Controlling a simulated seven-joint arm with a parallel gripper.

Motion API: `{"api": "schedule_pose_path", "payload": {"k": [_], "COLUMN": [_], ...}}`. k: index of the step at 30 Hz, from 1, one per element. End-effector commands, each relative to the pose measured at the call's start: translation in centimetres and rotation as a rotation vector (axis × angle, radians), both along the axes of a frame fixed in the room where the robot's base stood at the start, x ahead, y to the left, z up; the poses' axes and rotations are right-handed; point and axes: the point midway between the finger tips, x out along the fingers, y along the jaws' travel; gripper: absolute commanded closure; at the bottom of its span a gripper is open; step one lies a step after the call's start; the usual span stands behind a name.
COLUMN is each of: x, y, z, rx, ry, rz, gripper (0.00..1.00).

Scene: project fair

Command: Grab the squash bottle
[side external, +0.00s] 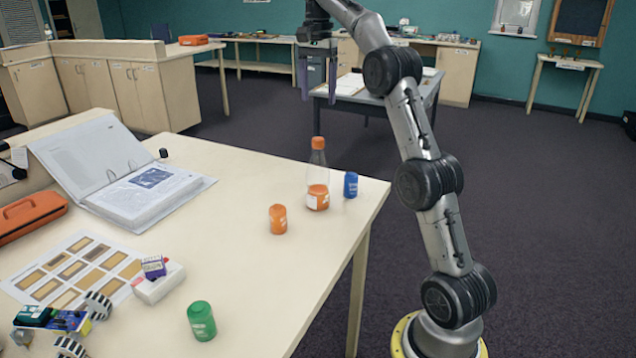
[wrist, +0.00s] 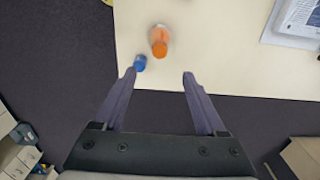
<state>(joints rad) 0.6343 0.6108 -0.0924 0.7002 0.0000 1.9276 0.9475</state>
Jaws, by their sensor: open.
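The squash bottle (side external: 318,175) stands upright near the table's right corner in the side view. It is clear, with an orange cap, a white label and orange liquid in its lower part. In the wrist view the bottle (wrist: 159,41) is seen from above and looks blurred, ahead of the fingers and roughly midway between them. My gripper (side external: 317,92) is open and empty, pointing down, high above the table and above the bottle in the side picture. Its two fingers also show in the wrist view (wrist: 159,74).
A blue canister (side external: 351,184) stands close to the right of the bottle. An orange canister (side external: 278,219) is to its front left, and a green one (side external: 201,320) nearer the front. An open binder (side external: 145,195) lies at left. The table (side external: 245,275) is bare around the orange canister.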

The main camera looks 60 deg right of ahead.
Motion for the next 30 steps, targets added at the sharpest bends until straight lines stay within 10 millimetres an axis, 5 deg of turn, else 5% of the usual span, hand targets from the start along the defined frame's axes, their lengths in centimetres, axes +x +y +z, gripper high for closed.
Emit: {"api": "schedule_pose_path", "payload": {"k": [30], "x": [-0.2], "y": [0.3], "z": [-11.6], "rx": [-0.001], "ry": [-0.001], "rz": [0.001], "gripper": [0.26]}}
